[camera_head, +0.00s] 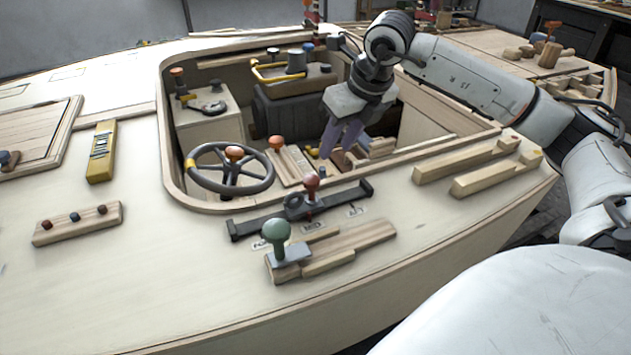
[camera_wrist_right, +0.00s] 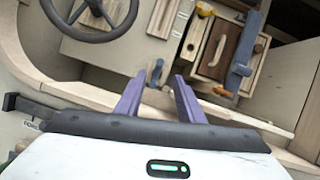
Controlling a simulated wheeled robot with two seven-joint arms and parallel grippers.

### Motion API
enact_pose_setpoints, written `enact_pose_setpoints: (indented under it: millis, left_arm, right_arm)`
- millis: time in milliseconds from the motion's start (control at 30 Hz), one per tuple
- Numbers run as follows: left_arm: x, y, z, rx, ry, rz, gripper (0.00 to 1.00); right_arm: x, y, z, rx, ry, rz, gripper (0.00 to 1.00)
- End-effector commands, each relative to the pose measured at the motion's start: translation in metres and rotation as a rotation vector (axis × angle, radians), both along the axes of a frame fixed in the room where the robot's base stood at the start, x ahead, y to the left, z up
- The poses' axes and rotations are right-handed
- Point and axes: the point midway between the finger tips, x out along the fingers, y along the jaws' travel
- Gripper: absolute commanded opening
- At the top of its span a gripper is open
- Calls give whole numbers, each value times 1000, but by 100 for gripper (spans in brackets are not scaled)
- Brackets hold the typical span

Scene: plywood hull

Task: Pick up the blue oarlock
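My left gripper is not in view.
A steering wheel (camera_head: 231,168) stands left of the gripper. The cockpit rim (camera_head: 430,150) surrounds the opening. A green-knobbed lever (camera_head: 276,233) and a red-knobbed lever (camera_head: 311,183) stand on the near deck.

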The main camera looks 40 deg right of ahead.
Motion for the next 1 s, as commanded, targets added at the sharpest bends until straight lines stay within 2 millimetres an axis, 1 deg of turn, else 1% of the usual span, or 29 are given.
enact_pose_setpoints:
  millis: [33, 167, 267, 400, 567, 700, 800, 900, 1000]
  left_arm:
    - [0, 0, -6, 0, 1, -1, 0]
    - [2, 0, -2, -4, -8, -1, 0]
    - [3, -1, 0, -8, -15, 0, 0]
    - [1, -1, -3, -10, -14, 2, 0]
    - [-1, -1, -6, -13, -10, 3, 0]
    - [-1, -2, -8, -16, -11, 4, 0]
    - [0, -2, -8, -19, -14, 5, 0]
    - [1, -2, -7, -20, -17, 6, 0]
    - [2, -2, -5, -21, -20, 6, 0]
  right_arm:
    - [0, 0, -8, 0, 0, 0, 35]
    - [4, 0, -17, 1, 3, -1, 35]
    - [10, 0, -31, 2, 4, 2, 35]
    - [18, 0, -49, 2, 2, 1, 35]
    - [27, -1, -63, 2, 2, 0, 35]
    - [39, -1, -82, 3, 3, 1, 35]
    - [43, -2, -93, 1, 1, -1, 35]
    - [45, -2, -97, 1, 1, 0, 35]
    - [46, -3, -98, 1, 1, 1, 35]
